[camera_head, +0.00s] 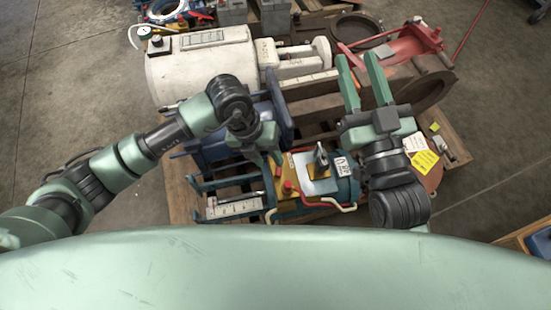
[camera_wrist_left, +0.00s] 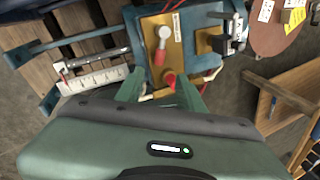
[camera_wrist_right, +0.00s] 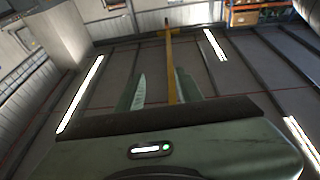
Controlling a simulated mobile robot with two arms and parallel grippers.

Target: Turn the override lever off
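A blue machine (camera_head: 343,182) with a brass plate (camera_head: 300,163) lies on the pallet below my arms. In the left wrist view the plate (camera_wrist_left: 158,28) carries a small lever with a pale round knob (camera_wrist_left: 163,35) and a red knob (camera_wrist_left: 169,78) below it. I cannot tell which way counts as off. My left gripper (camera_wrist_left: 160,92) is open and empty just over the near edge of the plate, its fingers apart around the red knob in that view; contact cannot be told. My right gripper (camera_head: 362,70) is open and empty, raised away from the machine.
A black and silver fitting (camera_head: 321,158) stands on the machine's right part. A white tank (camera_head: 200,68) and a red jack (camera_head: 405,45) lie behind. Blue forks (camera_head: 225,183) lie left. The right wrist view shows the ceiling with a yellow beam (camera_wrist_right: 170,65).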

